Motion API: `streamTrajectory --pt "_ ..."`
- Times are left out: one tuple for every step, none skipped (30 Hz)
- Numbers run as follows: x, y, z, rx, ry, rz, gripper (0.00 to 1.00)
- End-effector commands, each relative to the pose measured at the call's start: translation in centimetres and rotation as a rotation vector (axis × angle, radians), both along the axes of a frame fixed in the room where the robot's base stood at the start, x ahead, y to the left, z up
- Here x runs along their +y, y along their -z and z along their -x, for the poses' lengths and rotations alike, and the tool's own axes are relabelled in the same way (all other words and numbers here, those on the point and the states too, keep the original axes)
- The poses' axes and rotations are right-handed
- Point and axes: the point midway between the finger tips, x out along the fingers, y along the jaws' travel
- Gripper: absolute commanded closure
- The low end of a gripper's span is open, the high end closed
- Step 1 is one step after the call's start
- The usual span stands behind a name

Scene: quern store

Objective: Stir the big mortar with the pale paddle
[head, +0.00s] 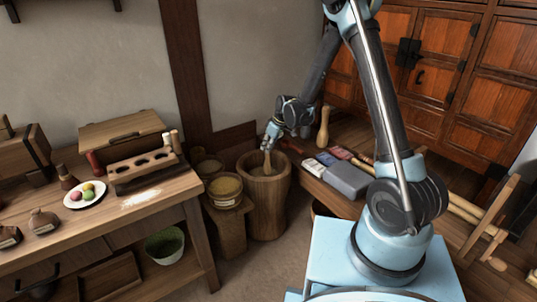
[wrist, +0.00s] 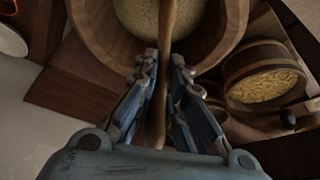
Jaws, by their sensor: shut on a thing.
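The big mortar (head: 264,205) is a tall wooden vessel on the floor between the table and the low bench. In the wrist view its thick rim (wrist: 100,40) surrounds a pale grainy filling (wrist: 140,15). My gripper (head: 271,140) is above the mortar, shut on the pale paddle (head: 267,160). In the wrist view the paddle's wooden shaft (wrist: 160,90) runs between the fingers (wrist: 168,65) and down into the mortar's mouth. Its lower end is cut off by the top of the wrist view, so I cannot tell how deep it reaches.
A small tub of grain (head: 224,188) stands close to the mortar's left, and shows in the wrist view (wrist: 265,85). The wooden table (head: 160,205) is at left. The bench at right holds a grey box (head: 348,180) and a pale pestle-like piece (head: 323,127). Floor in front is clear.

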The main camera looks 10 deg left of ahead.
Motion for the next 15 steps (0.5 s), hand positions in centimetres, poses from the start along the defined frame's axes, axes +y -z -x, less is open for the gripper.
streamTrajectory --pt "0.0 -0.7 0.0 0.0 0.0 0.0 1.0" --pt "0.0 -1.0 0.0 0.0 0.0 0.0 1.0" --pt "0.0 -1.5 0.0 0.0 0.0 0.0 1.0" --pt "0.0 -1.9 0.0 0.0 0.0 0.0 1.0" --pt "0.0 -2.2 0.0 0.0 0.0 0.0 1.0" --pt "0.0 -2.7 0.0 0.0 0.0 0.0 1.0" --pt "0.0 -3.1 0.0 0.0 0.0 0.0 1.0" --pt "0.0 -3.4 0.0 0.0 0.0 0.0 1.0" --pt "0.0 -3.9 0.0 0.0 0.0 0.0 1.0" --pt "0.0 -4.3 0.0 0.0 0.0 0.0 1.0" --pt "0.0 -4.7 0.0 0.0 0.0 0.0 1.0" --pt "0.0 -5.1 0.0 0.0 0.0 0.0 1.0" --pt "0.0 -5.5 0.0 0.0 0.0 0.0 1.0" --pt "0.0 -5.8 0.0 0.0 0.0 0.0 1.0" --pt "0.0 -6.3 0.0 0.0 0.0 0.0 1.0"
